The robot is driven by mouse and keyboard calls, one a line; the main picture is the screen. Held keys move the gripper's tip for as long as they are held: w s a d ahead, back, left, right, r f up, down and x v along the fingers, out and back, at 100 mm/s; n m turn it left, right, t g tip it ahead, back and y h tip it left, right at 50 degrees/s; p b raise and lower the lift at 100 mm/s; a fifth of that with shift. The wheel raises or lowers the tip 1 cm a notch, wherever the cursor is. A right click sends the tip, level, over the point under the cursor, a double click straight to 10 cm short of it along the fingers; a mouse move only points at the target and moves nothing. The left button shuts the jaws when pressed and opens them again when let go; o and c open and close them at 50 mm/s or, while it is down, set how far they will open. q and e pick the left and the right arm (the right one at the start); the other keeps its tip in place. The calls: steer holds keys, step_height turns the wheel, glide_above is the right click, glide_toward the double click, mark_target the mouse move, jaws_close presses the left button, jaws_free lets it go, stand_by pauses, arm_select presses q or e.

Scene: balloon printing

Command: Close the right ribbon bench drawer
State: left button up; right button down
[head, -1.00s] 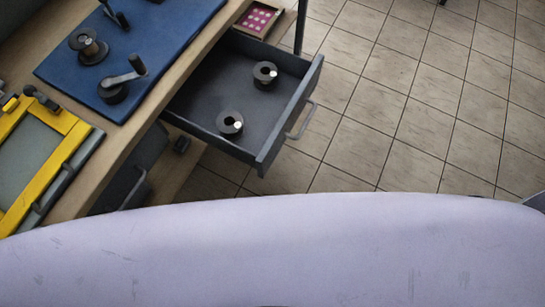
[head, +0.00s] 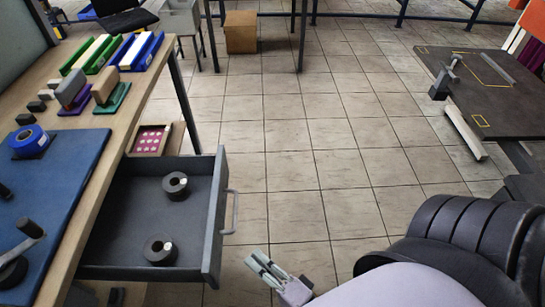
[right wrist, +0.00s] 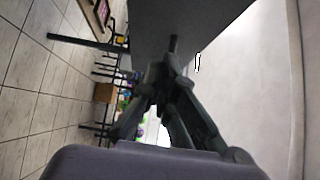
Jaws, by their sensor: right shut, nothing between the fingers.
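The right ribbon bench drawer (head: 213,225) is grey and stands pulled out from under the bench top in the head view. Two black rolls lie inside it, one farther back (head: 175,186) and one nearer (head: 160,250). Its pale bar handle (head: 232,212) is on the front face. My right gripper (head: 257,262) is low in the head view, to the right of the drawer front's near end and apart from the handle. In the right wrist view its fingers (right wrist: 172,45) are together and empty, in front of a dark grey panel (right wrist: 205,25). My left gripper is not seen.
The wooden bench (head: 98,195) carries a blue mat (head: 75,170), a blue tape roll (head: 29,140) and coloured holders. A pink-patterned tray (head: 150,141) sits beyond the drawer. Open tiled floor (head: 300,170) lies to its right. A dark table (head: 480,90) stands far right.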

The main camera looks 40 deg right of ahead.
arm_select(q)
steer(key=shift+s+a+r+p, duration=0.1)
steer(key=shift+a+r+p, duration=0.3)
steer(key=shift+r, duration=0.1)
arm_select(e)
steer(key=shift+w+a, duration=1.85)
steer(key=shift+w, duration=0.3)
